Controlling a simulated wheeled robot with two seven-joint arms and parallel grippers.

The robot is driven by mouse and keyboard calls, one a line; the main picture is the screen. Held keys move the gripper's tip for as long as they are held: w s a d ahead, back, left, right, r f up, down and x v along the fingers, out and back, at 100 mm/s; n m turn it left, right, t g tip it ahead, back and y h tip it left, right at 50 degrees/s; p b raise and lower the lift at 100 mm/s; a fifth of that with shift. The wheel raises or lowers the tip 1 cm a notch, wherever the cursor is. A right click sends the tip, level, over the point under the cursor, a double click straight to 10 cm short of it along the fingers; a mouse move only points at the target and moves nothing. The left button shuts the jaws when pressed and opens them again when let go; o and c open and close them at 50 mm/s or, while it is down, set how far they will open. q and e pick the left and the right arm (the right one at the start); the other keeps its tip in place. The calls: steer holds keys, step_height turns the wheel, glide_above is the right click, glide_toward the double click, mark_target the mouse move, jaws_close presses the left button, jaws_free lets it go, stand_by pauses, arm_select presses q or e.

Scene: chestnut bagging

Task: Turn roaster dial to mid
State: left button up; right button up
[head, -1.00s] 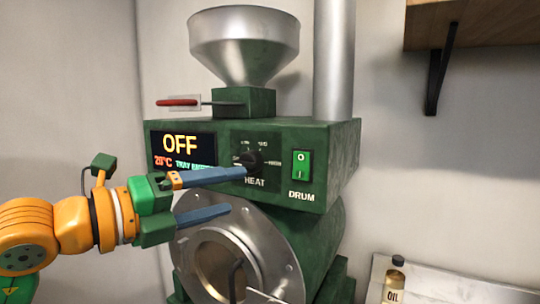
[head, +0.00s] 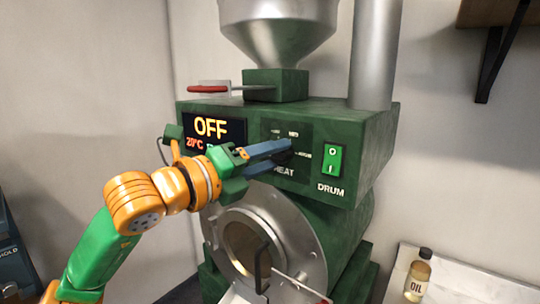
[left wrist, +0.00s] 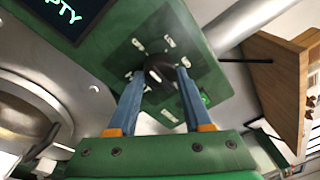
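The green roaster (head: 350,125) has a front panel with a screen (head: 213,129) reading OFF and 20°C. Its black heat dial shows in the left wrist view (left wrist: 158,71), with white marks around it. In the head view the dial is mostly hidden behind my fingers, and I cannot tell where its pointer is. My left gripper (head: 287,150) reaches in from the left at the panel. In the left wrist view its two blue fingers (left wrist: 158,76) lie on either side of the dial, close against it, and appear shut on it. My right gripper is not in view.
A green drum switch (head: 332,159) is just right of the dial. A red-handled lever (head: 208,89) and metal hopper (head: 278,27) are above, and the round drum door (head: 300,235) is below. An oil bottle (head: 418,275) stands on the right counter. A wooden shelf (head: 500,12) is upper right.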

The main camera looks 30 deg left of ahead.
arm_select(q)
jaws_close()
steer(key=shift+m, duration=0.3)
steer(key=m+y, duration=0.1)
steer(key=m, duration=0.6)
steer(key=m+y, duration=0.1)
steer(key=m, duration=0.6)
steer(key=m+y, duration=0.1)
steer(key=m, duration=0.6)
steer(key=shift+r+g+p, duration=0.2)
steer(key=shift+g+p, duration=0.1)
steer(key=shift+p, duration=0.1)
steer(key=o, duration=0.6)
jaws_free()
